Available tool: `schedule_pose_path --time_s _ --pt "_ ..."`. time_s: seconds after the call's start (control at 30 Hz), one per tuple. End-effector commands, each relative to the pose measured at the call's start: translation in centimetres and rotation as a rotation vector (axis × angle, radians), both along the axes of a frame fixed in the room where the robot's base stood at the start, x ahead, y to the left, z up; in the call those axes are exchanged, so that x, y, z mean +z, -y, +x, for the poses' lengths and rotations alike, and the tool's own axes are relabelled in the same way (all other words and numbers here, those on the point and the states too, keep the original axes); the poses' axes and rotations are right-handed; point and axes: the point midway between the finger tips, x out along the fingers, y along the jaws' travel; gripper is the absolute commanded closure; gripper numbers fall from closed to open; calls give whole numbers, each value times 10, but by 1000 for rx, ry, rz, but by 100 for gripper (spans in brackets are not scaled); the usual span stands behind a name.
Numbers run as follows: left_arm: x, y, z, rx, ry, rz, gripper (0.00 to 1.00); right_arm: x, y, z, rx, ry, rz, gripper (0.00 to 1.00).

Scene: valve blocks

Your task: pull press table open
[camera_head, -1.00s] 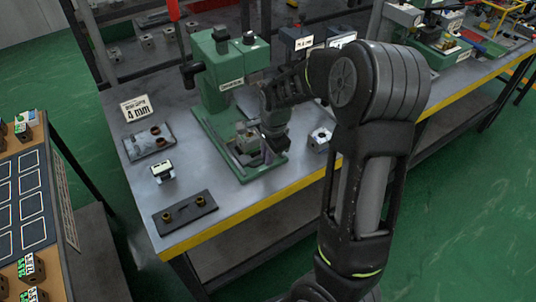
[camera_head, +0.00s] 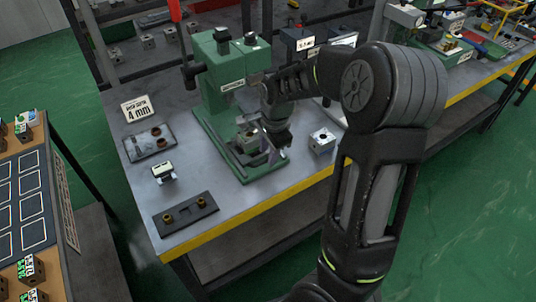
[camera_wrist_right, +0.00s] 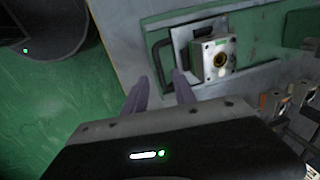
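The green press (camera_head: 220,75) stands on the workbench, with its green base (camera_head: 210,135) extending to the front. A metal valve block (camera_wrist_right: 214,60) with a round brass-coloured hole sits on the press table (camera_wrist_right: 183,36), a pale plate; the block also shows in the head view (camera_head: 248,141). A dark loop handle (camera_wrist_right: 152,50) sticks out from the plate's left side in the wrist view. My right gripper (camera_wrist_right: 160,77) is open, its two fingers apart at the handle's lower part. Contact cannot be told. My left gripper is not in view.
A loose metal block (camera_head: 322,141) lies right of the press base. On the left are a "4 mm" sign (camera_head: 141,108), a small tray (camera_head: 150,142), a white-topped block (camera_head: 163,171) and a dark plate (camera_head: 186,213) with two brass fittings. The bench's yellow front edge (camera_head: 250,211) is clear.

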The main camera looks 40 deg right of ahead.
Motion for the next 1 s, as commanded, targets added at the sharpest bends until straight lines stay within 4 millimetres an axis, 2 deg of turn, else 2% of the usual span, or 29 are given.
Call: schedule_pose_path --time_s 0.2,0.33,1.0 --pt "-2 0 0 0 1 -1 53 37 -1 -6 0 4 0 68" --pt "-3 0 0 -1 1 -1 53 50 -1 -9 -2 2 0 68" --pt "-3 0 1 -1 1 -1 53 54 -1 -10 -1 -1 0 68"
